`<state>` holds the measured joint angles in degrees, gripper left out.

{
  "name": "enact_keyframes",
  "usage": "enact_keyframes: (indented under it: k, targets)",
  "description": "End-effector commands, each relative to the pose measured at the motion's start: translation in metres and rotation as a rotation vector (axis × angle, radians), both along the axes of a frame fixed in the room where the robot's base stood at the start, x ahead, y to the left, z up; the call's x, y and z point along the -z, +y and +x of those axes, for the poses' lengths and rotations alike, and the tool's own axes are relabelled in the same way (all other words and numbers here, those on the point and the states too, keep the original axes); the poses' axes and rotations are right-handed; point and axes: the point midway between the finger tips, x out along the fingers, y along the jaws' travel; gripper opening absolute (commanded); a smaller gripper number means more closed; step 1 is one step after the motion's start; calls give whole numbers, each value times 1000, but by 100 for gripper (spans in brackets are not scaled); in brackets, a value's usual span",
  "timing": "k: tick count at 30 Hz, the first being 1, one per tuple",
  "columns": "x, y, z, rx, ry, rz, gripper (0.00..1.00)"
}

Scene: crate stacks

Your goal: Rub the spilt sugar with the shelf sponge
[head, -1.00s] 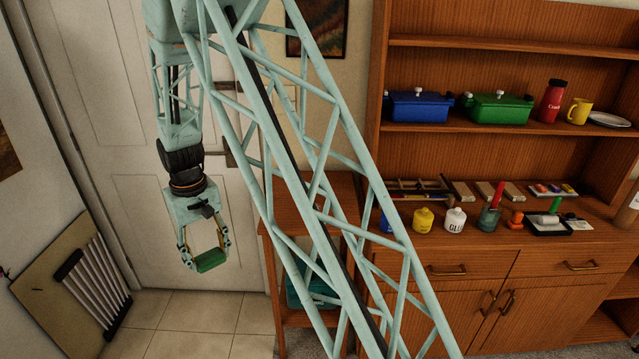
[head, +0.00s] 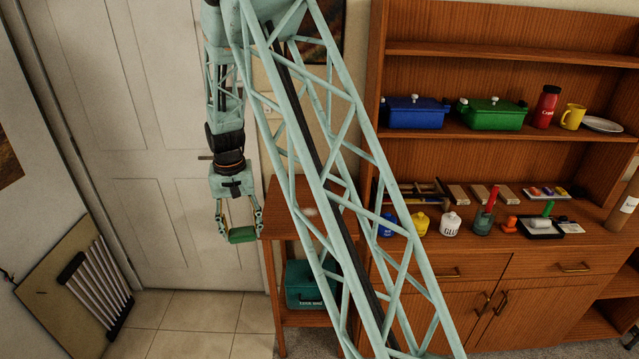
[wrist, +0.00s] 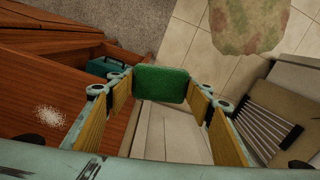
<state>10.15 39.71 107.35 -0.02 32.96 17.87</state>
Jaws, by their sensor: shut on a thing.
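My gripper (head: 240,222) is shut on a green sponge (head: 242,235), which spans its two fingers. The sponge also shows at the fingertips in the wrist view (wrist: 160,84). The spilt sugar is a white speckled patch (wrist: 50,117) on the bare wooden top of a small stand (wrist: 72,82), left of the gripper in the wrist view. In the head view the sugar (head: 309,212) shows faintly between my arm's struts. The sponge hangs just left of the stand's edge in the head view, apart from the sugar.
A teal box (head: 305,286) sits on the stand's lower shelf. The cabinet (head: 520,262) to the right holds pots, jars and tools. A white door (head: 165,150) stands behind my gripper.

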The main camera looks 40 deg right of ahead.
Motion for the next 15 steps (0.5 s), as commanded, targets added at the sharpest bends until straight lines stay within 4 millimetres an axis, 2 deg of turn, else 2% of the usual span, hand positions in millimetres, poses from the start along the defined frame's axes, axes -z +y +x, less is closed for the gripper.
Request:
enact_keyframes:
  k: [1, 15]
  targets:
    - [-6, -16, 2, 50, 0, 0, 39]
    - [-25, -151, 8, 508, 0, 0, 39]
